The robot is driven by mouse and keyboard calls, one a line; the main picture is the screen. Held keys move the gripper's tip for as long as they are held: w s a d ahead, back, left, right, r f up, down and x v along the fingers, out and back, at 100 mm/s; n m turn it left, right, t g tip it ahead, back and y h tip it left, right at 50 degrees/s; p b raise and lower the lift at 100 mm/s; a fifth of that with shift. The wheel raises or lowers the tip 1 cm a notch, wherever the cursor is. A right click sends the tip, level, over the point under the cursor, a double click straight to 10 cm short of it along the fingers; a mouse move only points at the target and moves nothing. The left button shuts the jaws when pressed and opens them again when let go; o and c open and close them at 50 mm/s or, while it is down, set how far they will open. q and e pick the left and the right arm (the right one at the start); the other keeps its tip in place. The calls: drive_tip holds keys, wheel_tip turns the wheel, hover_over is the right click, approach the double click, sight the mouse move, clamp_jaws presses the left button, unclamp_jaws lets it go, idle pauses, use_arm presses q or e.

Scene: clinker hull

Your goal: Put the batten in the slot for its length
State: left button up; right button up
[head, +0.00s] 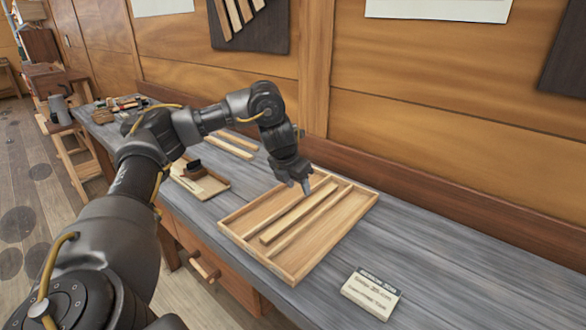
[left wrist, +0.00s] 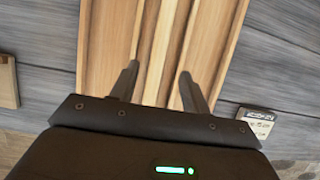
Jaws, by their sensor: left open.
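A shallow wooden tray (head: 230,230) with lengthwise dividers lies on the bench. A pale batten (head: 298,213) lies lengthwise in its middle part, beside a divider (head: 320,218). My left gripper (head: 305,187) points down over the tray near the batten's far end. In the left wrist view, its open fingers (left wrist: 158,88) stand apart above the tray, with the batten (left wrist: 160,55) running between them. I cannot tell whether the fingers touch it. My right gripper is not in view.
Two loose strips (head: 230,147) and a small tray with a dark tool (head: 198,180) lie behind my left arm. A wooden wall (head: 430,95) rises behind.

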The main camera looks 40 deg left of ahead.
use_arm(q)
drive_tip(key=p+v, duration=0.1)
drive_tip(key=v, duration=0.4)
idle(0.5)
